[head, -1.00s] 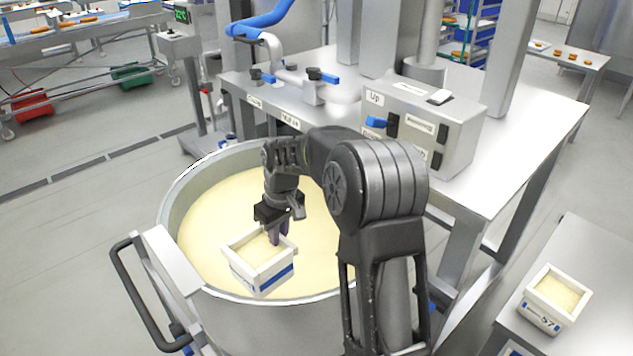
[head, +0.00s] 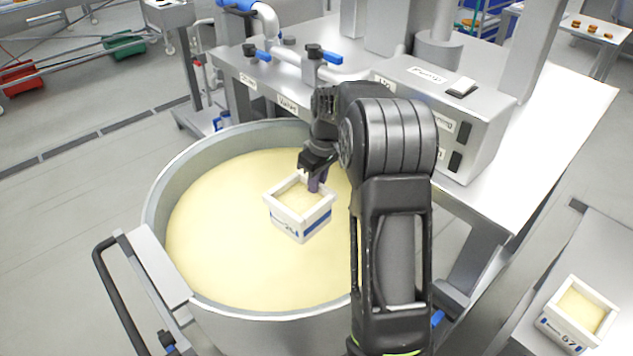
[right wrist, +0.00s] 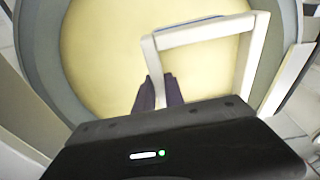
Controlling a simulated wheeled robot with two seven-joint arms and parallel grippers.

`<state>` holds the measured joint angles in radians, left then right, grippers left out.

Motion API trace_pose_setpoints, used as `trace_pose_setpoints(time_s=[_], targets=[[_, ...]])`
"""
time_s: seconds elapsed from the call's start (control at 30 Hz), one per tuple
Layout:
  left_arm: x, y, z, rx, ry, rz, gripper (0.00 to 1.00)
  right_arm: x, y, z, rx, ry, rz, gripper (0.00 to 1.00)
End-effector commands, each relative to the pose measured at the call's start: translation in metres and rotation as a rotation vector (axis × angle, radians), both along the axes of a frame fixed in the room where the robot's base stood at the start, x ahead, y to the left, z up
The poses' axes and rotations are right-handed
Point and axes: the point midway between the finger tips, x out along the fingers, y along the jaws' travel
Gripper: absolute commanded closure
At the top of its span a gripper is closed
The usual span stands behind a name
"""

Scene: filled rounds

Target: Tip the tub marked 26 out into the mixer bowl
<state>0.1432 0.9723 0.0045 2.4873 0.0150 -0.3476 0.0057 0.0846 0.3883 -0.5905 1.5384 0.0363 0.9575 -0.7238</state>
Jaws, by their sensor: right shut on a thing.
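The white tub marked 26 (head: 287,224) has a blue stripe and pale yellow contents, and is close to upright over the mixer bowl. My right gripper (head: 316,182) is shut on its back wall. In the right wrist view the tub's white rim (right wrist: 205,32) shows beside my gripper's fingers (right wrist: 158,92). The mixer bowl (head: 160,190) is a wide steel vessel with a smooth pale yellow mass (head: 225,240) in it, also seen below the tub in the right wrist view (right wrist: 95,45). My left gripper is not in view.
A control box (head: 440,110) and blue-handled valves (head: 325,55) stand on the machine deck behind the bowl. A black handle (head: 110,290) sticks out at the bowl's front left.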

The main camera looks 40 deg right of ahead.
Motion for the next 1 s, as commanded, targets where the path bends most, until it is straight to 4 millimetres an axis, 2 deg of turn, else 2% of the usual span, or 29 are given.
trace_pose_setpoints(time_s=[0.37, 0.83, 1.0], targets=[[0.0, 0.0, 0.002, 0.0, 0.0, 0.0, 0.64, 0.001, 0.004, 0.0, -0.112, -0.013, 0.004, 1.0], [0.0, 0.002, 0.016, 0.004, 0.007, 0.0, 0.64, 0.001, 0.012, -0.005, -0.463, -0.038, 0.01, 1.0], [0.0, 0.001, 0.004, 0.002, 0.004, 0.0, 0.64, 0.0, 0.017, -0.012, -0.581, -0.044, 0.009, 1.0]])
